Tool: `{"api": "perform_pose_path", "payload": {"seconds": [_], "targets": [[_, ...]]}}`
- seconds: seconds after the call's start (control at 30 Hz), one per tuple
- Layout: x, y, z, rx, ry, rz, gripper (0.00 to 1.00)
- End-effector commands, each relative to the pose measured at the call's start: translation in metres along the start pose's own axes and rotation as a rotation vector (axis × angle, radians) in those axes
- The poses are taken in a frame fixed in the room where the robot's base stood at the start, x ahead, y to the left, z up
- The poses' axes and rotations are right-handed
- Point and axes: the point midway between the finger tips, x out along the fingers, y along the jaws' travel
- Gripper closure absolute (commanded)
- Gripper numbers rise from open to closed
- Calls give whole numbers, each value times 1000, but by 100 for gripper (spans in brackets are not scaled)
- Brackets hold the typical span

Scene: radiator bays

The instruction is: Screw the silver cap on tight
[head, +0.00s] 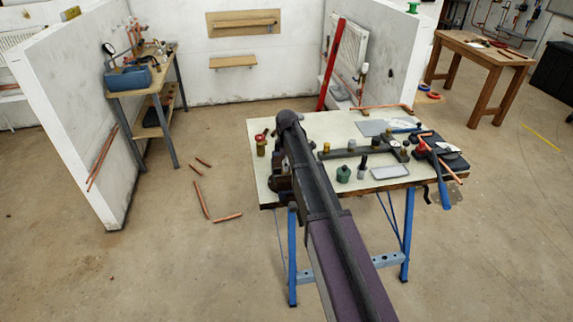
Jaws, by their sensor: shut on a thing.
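My arm reaches over the workbench (389,181) from the bottom of the view. Its dark link hides a strip of the bench, and I cannot make out my gripper or anything in it. A dark bar-shaped fitting (371,151) lies across the bench right of my arm, with small upright caps or stubs along it. One stub (326,148) near my arm looks brassy. I cannot pick out the silver cap for certain; it may be hidden behind the arm or too small to tell.
A green jar (343,174), a dark bottle (362,168) and a grey tray (391,172) stand near the bench's front. A brass valve (261,146) is at its left. A blue-handled tool (441,184) overhangs the right edge. Copper pipes (201,199) lie on the floor left.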

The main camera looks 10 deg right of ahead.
Motion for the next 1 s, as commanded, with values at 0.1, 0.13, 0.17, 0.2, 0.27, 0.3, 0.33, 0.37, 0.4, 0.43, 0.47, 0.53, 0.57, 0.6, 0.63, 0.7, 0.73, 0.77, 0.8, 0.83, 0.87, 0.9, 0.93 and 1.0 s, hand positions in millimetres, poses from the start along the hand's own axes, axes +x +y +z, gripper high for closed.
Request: {"api": "perform_pose_path", "payload": {"seconds": [0.1,0.13,0.17,0.2,0.27,0.3,0.33,0.37,0.4,0.43,0.47,0.53,0.57,0.6,0.63,0.7,0.73,0.77,0.8,0.83,0.87,0.9,0.93,1.0], "targets": [[0,0,0,94,0,0,100],[0,0,0,117,0,0,100],[0,0,0,139,0,0,100],[0,0,0,171,0,0,100],[0,0,0,218,0,0,100],[0,0,0,249,0,0,100],[0,0,0,272,0,0,100],[0,0,0,295,0,0,100],[0,0,0,326,0,0,100],[0,0,0,350,0,0,100],[0,0,0,373,0,0,100],[0,0,0,427,0,0,100],[0,0,0,450,0,0,100],[0,0,0,481,0,0,100],[0,0,0,505,0,0,100],[0,0,0,560,0,0,100],[0,0,0,583,0,0,100],[0,0,0,606,0,0,100],[0,0,0,637,0,0,100],[0,0,0,661,0,0,100],[0,0,0,684,0,0,100],[0,0,0,715,0,0,100],[0,0,0,738,0,0,100],[1,0,0,793,0,0,100]]}}
